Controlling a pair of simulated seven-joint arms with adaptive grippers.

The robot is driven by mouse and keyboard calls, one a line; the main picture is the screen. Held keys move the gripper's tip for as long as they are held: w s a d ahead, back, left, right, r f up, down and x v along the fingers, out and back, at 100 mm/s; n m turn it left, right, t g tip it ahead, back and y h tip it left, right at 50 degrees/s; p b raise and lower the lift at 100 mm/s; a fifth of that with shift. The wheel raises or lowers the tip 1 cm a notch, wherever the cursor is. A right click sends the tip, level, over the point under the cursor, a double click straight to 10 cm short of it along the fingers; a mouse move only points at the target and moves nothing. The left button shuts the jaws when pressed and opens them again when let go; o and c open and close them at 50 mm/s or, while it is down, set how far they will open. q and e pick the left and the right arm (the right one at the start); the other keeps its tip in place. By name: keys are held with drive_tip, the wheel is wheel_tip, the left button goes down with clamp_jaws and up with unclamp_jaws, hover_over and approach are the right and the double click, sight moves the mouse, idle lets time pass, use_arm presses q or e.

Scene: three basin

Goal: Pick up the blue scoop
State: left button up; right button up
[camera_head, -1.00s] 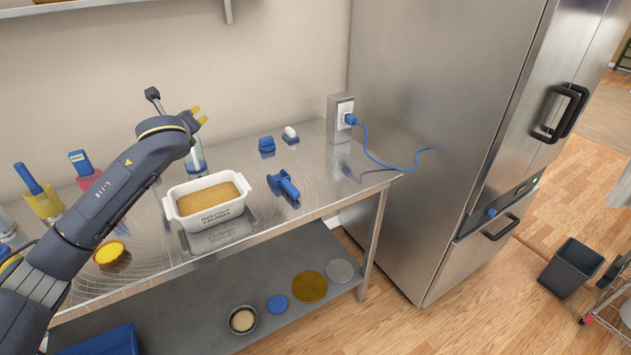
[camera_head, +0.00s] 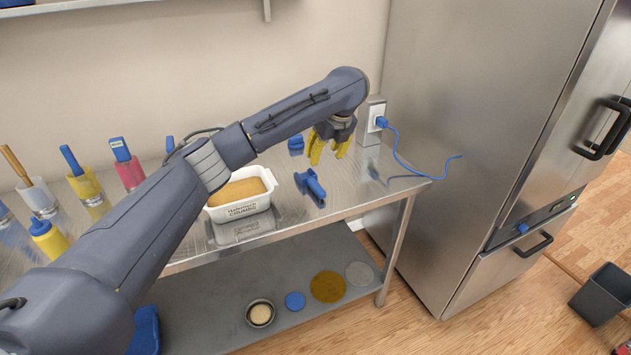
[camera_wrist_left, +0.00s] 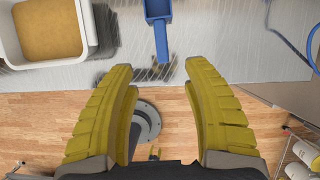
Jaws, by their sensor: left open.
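The blue scoop (camera_head: 311,186) lies on the metal table, right of the white crumb tub, near the table's front edge. In the left wrist view the scoop (camera_wrist_left: 159,22) shows at the top middle, with its handle pointing down between my fingers. My left gripper (camera_head: 328,153) has yellow fingers that point down. It is above the table, behind the scoop in the head view, and apart from it. In the left wrist view my left gripper (camera_wrist_left: 162,90) is open and empty. My right gripper is not in view.
The white tub (camera_head: 243,207) of crumbs stands left of the scoop, partly behind my arm. A wall outlet with a blue plug (camera_head: 381,122) and cord is at the back right, beside the fridge (camera_head: 470,120). Cups holding tools (camera_head: 85,184) stand at the left.

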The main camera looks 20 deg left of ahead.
use_arm(q)
approach(314, 183)
drive_tip(key=x, duration=0.4)
drive_tip(key=shift+s+d+f, duration=0.1)
drive_tip(key=shift+d+f, duration=0.05)
drive_tip(key=shift+f, duration=0.2)
drive_tip(key=shift+w+x, duration=0.15)
drive_tip(key=shift+x, duration=1.35)
drive_tip(key=shift+w+x, duration=0.15)
drive_tip(key=shift+x, duration=1.4)
drive_tip(key=shift+r, duration=0.15)
clamp_jaws()
